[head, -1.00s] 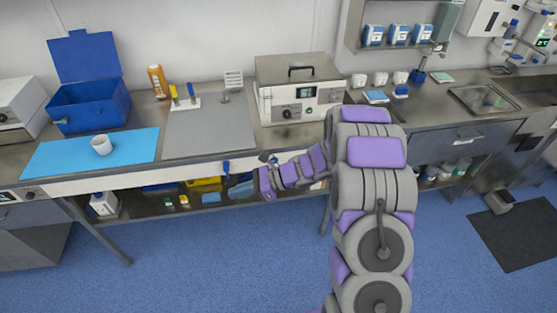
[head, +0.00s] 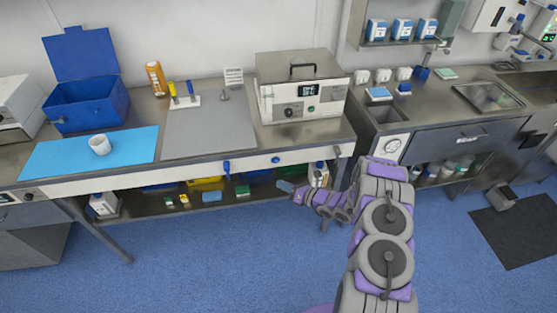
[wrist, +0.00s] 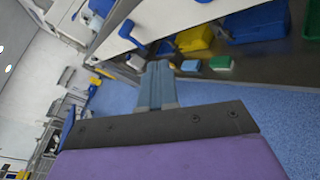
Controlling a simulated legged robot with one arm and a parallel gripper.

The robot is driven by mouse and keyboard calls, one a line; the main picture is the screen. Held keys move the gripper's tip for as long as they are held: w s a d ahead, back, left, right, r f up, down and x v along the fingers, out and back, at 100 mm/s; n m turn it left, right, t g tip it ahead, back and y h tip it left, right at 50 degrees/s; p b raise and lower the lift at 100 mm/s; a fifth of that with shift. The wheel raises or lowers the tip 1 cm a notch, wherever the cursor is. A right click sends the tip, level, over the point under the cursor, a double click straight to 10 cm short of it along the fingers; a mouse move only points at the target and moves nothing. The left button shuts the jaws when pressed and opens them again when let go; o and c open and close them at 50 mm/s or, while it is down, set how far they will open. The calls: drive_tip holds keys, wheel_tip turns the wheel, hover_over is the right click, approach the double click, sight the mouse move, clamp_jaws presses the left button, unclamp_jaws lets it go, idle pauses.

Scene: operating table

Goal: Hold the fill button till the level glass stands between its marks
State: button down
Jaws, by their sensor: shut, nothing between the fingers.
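My gripper (head: 285,186) is shut and empty, low in front of the bench, below its front edge and before the lower shelf. In the wrist view its grey-blue fingers (wrist: 158,85) lie together, pointing toward the shelf. A box-shaped steel bath (head: 302,88) stands on the bench, with a dark display, a black knob and a small green button (head: 311,108) on its front. I cannot tell whether this is the fill button. A blue round knob (head: 275,160) and a blue lever (head: 226,167) sit on the bench front. I cannot make out a level glass or its marks.
A round dial (head: 391,145) is on the cabinet at right. A blue open box (head: 88,104) and a white cup (head: 99,145) on a blue mat (head: 50,160) stand at left. Shelf bins (wrist: 195,39) are close by. The blue floor before the bench is clear.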

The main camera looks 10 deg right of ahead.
sight(276, 160)
drive_tip(key=shift+d+f, duration=0.15)
drive_tip(key=shift+f, duration=0.1)
drive_tip(key=shift+w, duration=0.15)
drive_tip(key=w+b, duration=0.1)
drive_tip(key=w, duration=0.7)
drive_tip(key=shift+w, duration=0.3)
drive_tip(key=shift+w+r, duration=0.1)
idle(1.9)
drive_tip(key=shift+w, duration=0.3)
drive_tip(key=shift+w, duration=0.35)
idle(3.9)
